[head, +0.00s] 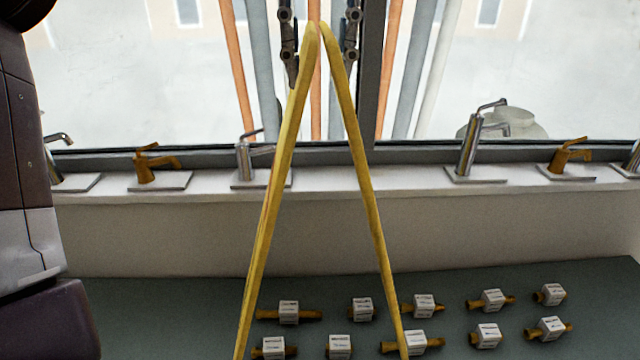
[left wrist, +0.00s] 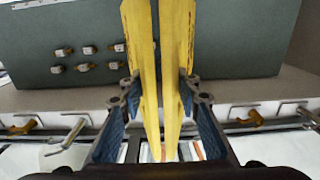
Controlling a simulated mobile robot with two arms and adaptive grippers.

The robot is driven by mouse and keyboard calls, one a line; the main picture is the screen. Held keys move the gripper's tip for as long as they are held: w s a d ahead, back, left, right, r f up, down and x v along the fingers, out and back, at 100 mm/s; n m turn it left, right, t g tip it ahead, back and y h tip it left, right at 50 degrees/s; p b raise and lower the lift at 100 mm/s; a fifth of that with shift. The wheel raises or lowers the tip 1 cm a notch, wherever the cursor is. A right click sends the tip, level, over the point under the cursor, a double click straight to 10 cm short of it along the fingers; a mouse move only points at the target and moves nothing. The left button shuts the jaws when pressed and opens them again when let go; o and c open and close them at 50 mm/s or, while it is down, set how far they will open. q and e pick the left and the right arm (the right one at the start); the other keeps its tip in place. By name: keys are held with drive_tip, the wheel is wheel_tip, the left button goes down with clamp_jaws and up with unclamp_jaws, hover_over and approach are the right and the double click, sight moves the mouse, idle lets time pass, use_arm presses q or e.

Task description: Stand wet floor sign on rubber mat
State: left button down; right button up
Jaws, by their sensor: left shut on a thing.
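The yellow wet floor sign (head: 369,200) shows edge-on in the head view, its two panels spread like an upside-down V with the apex at the top. Its lower ends run out of the picture. My left gripper (head: 319,45) is at the apex, a dark finger on each side, shut on the sign. In the left wrist view the sign (left wrist: 143,60) runs between the fingers of the left gripper (left wrist: 158,92). I cannot make out a rubber mat in either view. My right gripper is not in view.
Behind the sign is a grey-green surface (head: 160,310) with several brass fittings bearing white labels (head: 490,300). Beyond it, a pale ledge (head: 340,188) carries several faucets (head: 468,145) below a window. The floor is not visible in the head view.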

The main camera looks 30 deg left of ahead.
use_arm(q)
wheel_tip(320, 180, down, 16)
drive_tip(key=shift+s, duration=0.15)
idle(0.9)
drive_tip(key=c, duration=1.4)
unclamp_jaws()
drive_tip(key=shift+f, duration=0.1)
drive_tip(key=shift+c, duration=0.2)
